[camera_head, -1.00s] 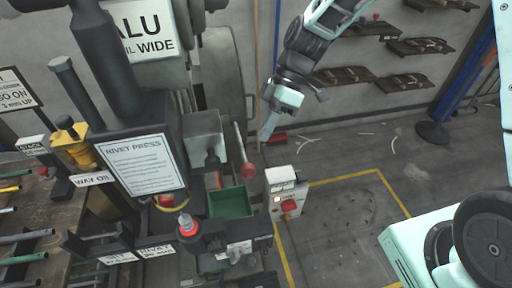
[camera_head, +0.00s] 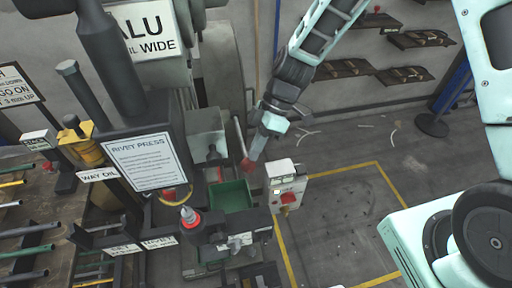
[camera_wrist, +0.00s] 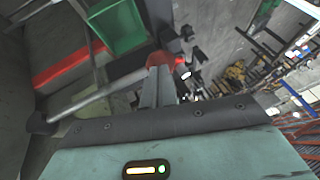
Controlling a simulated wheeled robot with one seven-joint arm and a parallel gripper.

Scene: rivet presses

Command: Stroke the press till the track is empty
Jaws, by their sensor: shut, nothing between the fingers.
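The rivet press stands at left, with its white RIVET PRESS sign (camera_head: 146,162) facing me. Its hand lever (camera_head: 240,136) ends in a red knob (camera_head: 247,166), beside the press body. My gripper (camera_head: 255,153) is shut and empty, its fingertips pointing down right by the knob. In the wrist view the fingers (camera_wrist: 160,84) reach to the red knob (camera_wrist: 164,59), and the lever (camera_wrist: 95,100) runs off to the left. I cannot tell whether the fingertips touch the knob. No rivets on a track can be made out.
A green bin (camera_head: 232,196) sits below the lever. A white control box (camera_head: 287,182) with a red button stands to its right. A bench with rods (camera_head: 27,232) lies at far left. Floor inside the yellow lines (camera_head: 340,215) is mostly clear.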

